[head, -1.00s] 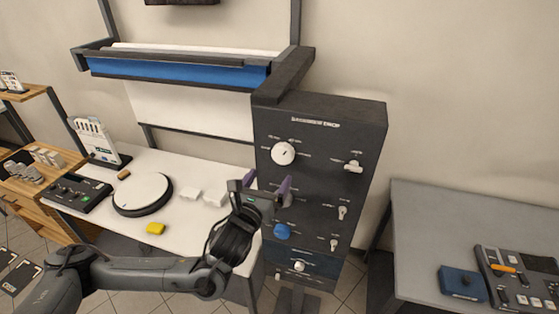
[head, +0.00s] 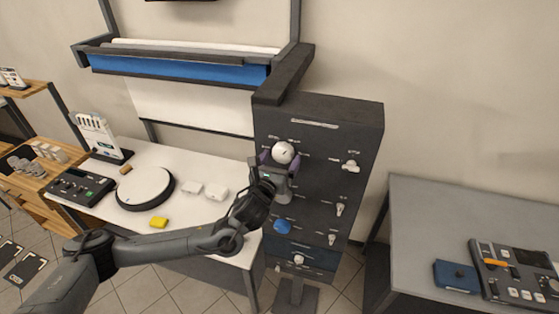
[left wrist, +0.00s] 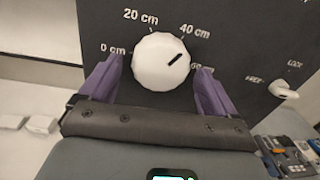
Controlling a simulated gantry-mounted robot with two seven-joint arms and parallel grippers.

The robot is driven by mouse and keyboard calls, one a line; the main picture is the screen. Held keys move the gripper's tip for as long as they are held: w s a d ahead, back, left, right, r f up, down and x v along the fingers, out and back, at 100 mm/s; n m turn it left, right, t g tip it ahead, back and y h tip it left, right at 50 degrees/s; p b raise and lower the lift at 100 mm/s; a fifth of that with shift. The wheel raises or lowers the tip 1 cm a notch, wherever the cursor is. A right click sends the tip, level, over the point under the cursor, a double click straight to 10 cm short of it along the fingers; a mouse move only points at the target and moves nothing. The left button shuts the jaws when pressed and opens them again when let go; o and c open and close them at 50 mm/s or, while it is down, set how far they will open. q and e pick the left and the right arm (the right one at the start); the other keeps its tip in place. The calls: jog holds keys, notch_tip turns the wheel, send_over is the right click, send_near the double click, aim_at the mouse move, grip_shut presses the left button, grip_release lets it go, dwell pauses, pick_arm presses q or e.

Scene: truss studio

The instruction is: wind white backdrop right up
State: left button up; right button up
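The white backdrop (head: 185,108) hangs down behind the white table, below a rack with a white roll (head: 190,47) and a blue roll (head: 180,70). The dark control cabinet (head: 345,120) stands right of it. Its top white knob (head: 283,152) also shows in the left wrist view (left wrist: 160,60), its dark mark between 40 cm and 60 cm. My left gripper (head: 281,161) is open, its purple fingers on either side of this knob, with small gaps visible. A white lever (left wrist: 285,90) right of the knob sits by FREE and LOCK labels. My right gripper is out of view.
A grey table (head: 430,220) with devices stands right.

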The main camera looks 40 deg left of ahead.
pick_arm(q)
jog(key=c, duration=1)
